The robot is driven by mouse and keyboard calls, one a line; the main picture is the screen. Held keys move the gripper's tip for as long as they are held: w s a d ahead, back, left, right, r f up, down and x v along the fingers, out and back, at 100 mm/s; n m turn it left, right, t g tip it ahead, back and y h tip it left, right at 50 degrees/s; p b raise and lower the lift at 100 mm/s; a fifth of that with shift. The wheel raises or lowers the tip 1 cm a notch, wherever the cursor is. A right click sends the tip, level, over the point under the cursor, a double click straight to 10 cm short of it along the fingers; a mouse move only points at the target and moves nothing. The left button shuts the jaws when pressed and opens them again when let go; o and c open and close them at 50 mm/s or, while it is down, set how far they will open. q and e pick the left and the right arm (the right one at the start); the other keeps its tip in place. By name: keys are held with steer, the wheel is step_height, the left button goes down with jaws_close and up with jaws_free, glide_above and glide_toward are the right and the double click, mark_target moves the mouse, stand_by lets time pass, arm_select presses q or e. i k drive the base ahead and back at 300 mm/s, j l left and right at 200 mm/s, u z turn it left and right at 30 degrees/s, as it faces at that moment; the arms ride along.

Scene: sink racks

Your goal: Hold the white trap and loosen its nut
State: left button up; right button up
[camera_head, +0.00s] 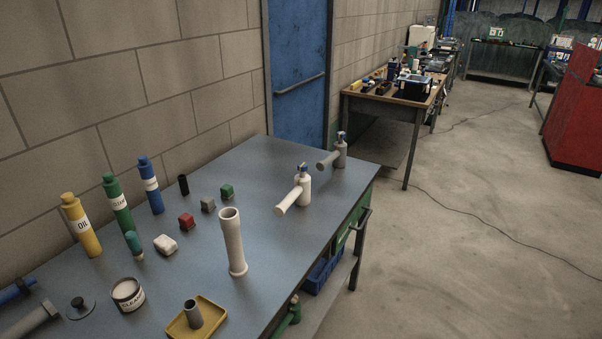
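The white trap (302,191) stands upright near the right edge of the grey-blue workbench (262,300). It looks like a bottle shape with a white pipe (286,203) pointing down to the left. A small blue part (303,168) sits at its top; I cannot tell whether this is the nut. A similar grey trap (340,153) with a side pipe stands behind it, near the bench's far right corner. Neither of my grippers shows in the head view.
A tall white pipe (233,243) stands mid-bench. Yellow (81,226), green (117,206) and blue bottles (150,186) stand along the wall. Small blocks, a tin (128,294) and a yellow tray (214,318) lie nearby. The bench is clear between the tall pipe and the white trap.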

mark_target(302, 167)
steer(key=k, duration=0.2)
steer(key=k+u, duration=0.25)
steer(key=u, duration=0.15)
steer(key=k+j+u, duration=0.1)
steer(key=u, duration=0.25)
steer(key=i+l+u, duration=0.1)
steer(key=l+u, duration=0.15)
steer(key=u, duration=0.15)
steer(key=i+l+u, duration=0.1)
steer(key=l+u, duration=0.5)
steer(key=u, duration=0.2)
steer(key=i+l, duration=0.1)
steer(key=l, duration=0.9)
steer(key=i+l, duration=0.1)
steer(key=l, duration=1.85)
steer(key=i+l, duration=0.15)
steer(key=l, duration=0.85)
